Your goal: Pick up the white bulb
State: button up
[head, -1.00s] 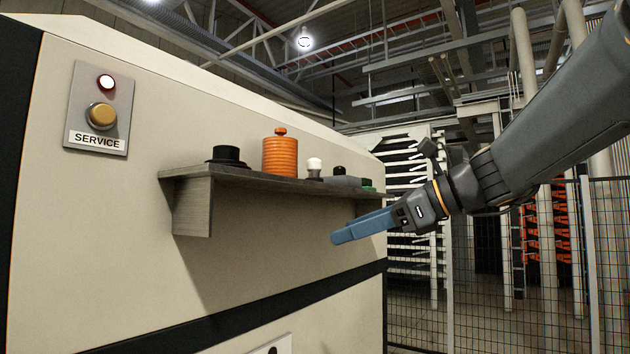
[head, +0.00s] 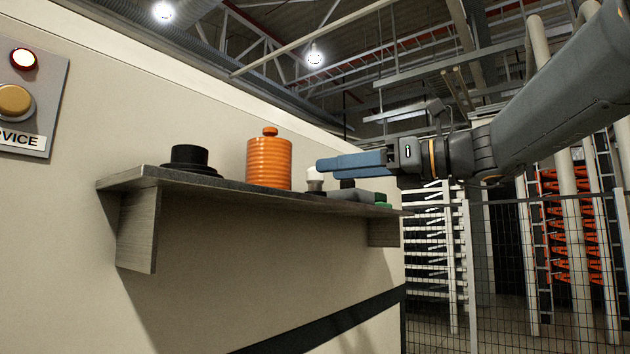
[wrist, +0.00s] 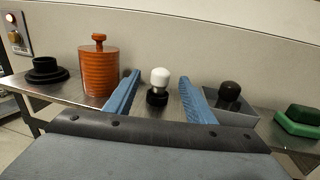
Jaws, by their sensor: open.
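The white bulb (wrist: 160,77) sits upright on a dark base (wrist: 157,97) on the shelf in the wrist view. It shows between the two blue fingers of my gripper (wrist: 160,98), which are open and empty. In the head view the white bulb (head: 312,174) is a small pale shape to the right of the orange ridged container. It is partly hidden behind the tips of my gripper (head: 320,165). The head view does not clearly show the distance between fingertips and bulb.
The grey shelf (head: 130,180) juts from a beige cabinet wall. The orange container (wrist: 100,70) and a black stepped piece (wrist: 46,70) stand left of the bulb. A grey box with a dark knob (wrist: 229,92) and a green hexagonal piece (wrist: 300,120) stand right.

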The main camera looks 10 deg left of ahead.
aim_at(315, 184)
jog(key=p+x, duration=0.2)
jog(key=x, duration=0.3)
jog(key=shift+w+a+f+p, duration=0.1)
jog(key=shift+w+a+p, duration=0.05)
jog(key=shift+a+p, duration=0.2)
jog(key=shift+d, duration=0.1)
jog(key=shift+c, duration=0.3)
jog(key=c, duration=1.1)
